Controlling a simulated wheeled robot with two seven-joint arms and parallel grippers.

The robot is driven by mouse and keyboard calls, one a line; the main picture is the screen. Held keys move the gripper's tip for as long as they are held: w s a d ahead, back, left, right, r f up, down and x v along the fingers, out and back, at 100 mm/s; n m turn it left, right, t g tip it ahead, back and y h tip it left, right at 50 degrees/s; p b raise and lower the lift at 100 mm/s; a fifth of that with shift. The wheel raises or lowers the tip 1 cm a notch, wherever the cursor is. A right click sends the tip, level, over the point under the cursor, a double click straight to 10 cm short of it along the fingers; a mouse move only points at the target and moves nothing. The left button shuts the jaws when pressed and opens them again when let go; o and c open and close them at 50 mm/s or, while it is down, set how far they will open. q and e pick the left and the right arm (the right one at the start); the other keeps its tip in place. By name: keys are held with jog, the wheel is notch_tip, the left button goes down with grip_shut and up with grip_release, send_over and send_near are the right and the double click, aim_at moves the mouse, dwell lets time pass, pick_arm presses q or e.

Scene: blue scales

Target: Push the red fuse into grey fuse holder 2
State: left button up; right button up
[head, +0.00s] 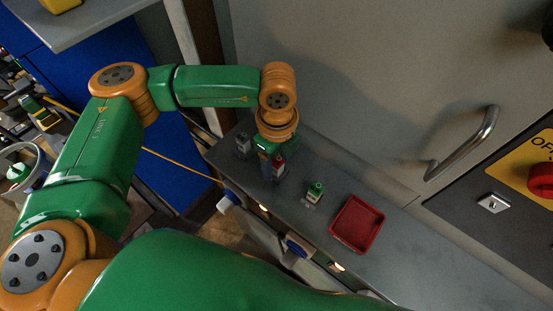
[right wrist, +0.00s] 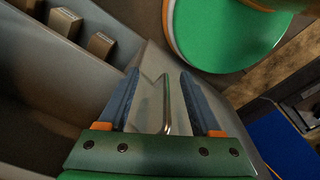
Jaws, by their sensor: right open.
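The red fuse (head: 279,164) shows at the tip of my left gripper (head: 274,164), low over the narrow grey shelf. The left gripper points down and its jaws appear closed on the fuse; the fingers partly hide it. A grey fuse holder (head: 243,144) stands on the shelf to the left of the gripper. The spot under the red fuse is dark and small, so I cannot tell whether the fuse sits in a holder. My right gripper (right wrist: 158,75) is open with nothing gripped, seen in the right wrist view.
A green fuse (head: 315,190) stands on the grey shelf (head: 420,250), with a red tray (head: 357,224) to its right. The cabinet door with a metal handle (head: 463,145) rises behind. A red knob (head: 541,180) is at the far right.

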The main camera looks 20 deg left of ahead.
pick_arm(q)
jog(key=shift+r+b, duration=0.55)
jog(key=shift+r, duration=3)
